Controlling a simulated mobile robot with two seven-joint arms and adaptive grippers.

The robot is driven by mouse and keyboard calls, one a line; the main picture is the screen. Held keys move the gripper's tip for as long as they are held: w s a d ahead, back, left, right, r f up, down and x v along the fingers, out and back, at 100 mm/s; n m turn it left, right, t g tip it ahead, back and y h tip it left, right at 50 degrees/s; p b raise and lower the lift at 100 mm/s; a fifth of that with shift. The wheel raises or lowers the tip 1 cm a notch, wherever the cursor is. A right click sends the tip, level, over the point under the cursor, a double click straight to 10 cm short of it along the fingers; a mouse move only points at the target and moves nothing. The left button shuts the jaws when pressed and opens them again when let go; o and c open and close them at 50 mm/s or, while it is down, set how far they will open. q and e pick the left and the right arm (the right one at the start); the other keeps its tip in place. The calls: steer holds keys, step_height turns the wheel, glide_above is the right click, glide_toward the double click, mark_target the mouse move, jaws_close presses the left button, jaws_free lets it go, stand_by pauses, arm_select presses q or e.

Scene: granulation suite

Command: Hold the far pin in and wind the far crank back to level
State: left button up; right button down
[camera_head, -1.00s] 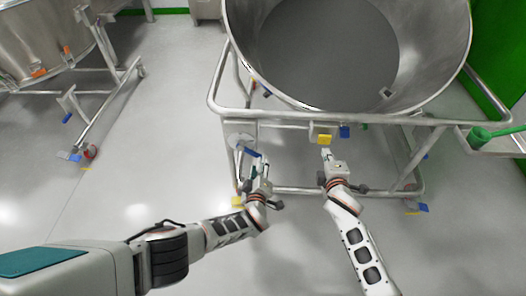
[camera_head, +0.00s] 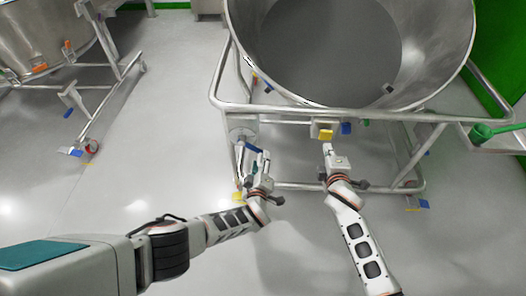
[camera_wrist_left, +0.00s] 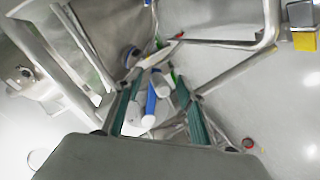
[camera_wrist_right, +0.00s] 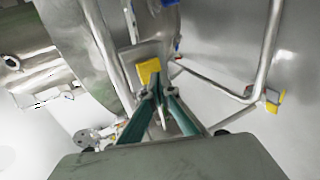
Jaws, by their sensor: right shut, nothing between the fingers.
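The crank has a blue handle (camera_head: 253,148) beside a round grey disc (camera_head: 243,136) at the left front of the large bowl's frame. My left gripper (camera_head: 262,158) is at this handle. In the left wrist view the blue handle (camera_wrist_left: 151,98) shows between its spread fingers (camera_wrist_left: 156,92), with no clear contact. A yellow pin (camera_head: 326,134) sits on a bracket under the front rail. My right gripper (camera_head: 327,147) is shut and empty just in front of it. In the right wrist view the yellow pin (camera_wrist_right: 148,70) is beyond the fingertips; touching or apart, I cannot tell.
The steel bowl (camera_head: 419,55) stands in a tubular frame (camera_head: 400,117) close above both grippers. A blue tab (camera_head: 346,128) is right of the yellow pin. A second vessel (camera_head: 38,35) stands at upper left. Open floor (camera_head: 120,180) lies between.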

mark_target(326, 137)
steer(key=shift+w, duration=2.1)
arm_select(q)
jaws_close()
arm_select(e)
steer(key=shift+w, duration=0.1)
